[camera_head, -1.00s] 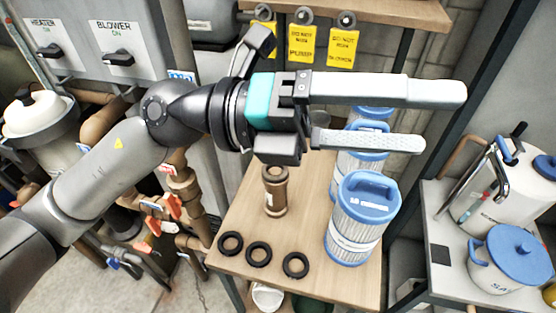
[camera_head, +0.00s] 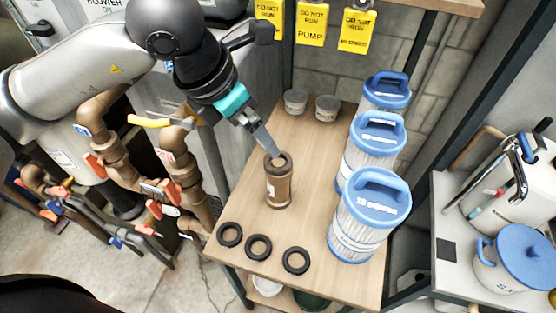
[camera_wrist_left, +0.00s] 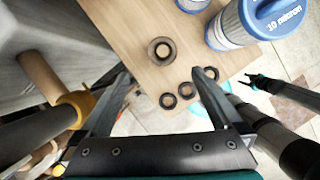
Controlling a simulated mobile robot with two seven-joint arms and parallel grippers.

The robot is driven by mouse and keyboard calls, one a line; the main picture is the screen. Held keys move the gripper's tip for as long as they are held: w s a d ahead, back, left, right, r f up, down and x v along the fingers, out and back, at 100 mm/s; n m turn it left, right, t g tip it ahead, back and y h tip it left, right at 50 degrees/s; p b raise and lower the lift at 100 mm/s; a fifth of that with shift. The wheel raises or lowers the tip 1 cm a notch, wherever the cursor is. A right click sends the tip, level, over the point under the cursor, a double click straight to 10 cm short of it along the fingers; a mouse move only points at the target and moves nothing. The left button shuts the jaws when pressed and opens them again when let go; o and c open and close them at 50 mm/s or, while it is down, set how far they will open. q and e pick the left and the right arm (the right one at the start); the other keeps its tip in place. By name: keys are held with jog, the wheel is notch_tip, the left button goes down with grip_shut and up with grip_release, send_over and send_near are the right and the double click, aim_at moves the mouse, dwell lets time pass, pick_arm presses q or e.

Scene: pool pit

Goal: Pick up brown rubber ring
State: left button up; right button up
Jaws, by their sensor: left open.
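Three dark rings lie in a row near the table's front edge: a left ring (camera_head: 229,234), a middle ring (camera_head: 258,247) and a right ring (camera_head: 295,260). They look nearly black, so I cannot tell which is brown. They also show in the wrist view, with the middle ring (camera_wrist_left: 187,90) between the other two. A brown cylinder (camera_head: 279,188) stands upright behind them, with a round opening on top. My left gripper (camera_wrist_left: 162,73) is open and empty, pointing down above the table near the cylinder. A dark two-pronged shape, apparently my right gripper (camera_wrist_left: 250,82), shows small in the wrist view.
Several blue-topped filter cartridges (camera_head: 355,225) line the table's right side. Two small grey cups (camera_head: 326,108) stand at the back. Brown pipes with red valves (camera_head: 115,150) are left of the table. A white pot with a blue lid (camera_head: 515,258) stands at right.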

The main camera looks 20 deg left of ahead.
pick_arm(q)
send_near(278, 162)
jog(key=f, duration=0.2)
jog(key=shift+w+x, duration=0.15)
jog(key=shift+x, duration=1.25)
jog(key=shift+w+x, duration=0.15)
jog(key=shift+x, duration=1.2)
jog(key=shift+d+r, duration=0.15)
jog(key=shift+c, duration=0.2)
jog(key=c, duration=1.3)
jog(key=shift+r, duration=0.1)
notch_tip(278, 162, up, 20)
jog(key=p, duration=0.1)
jog(key=shift+p, duration=0.3)
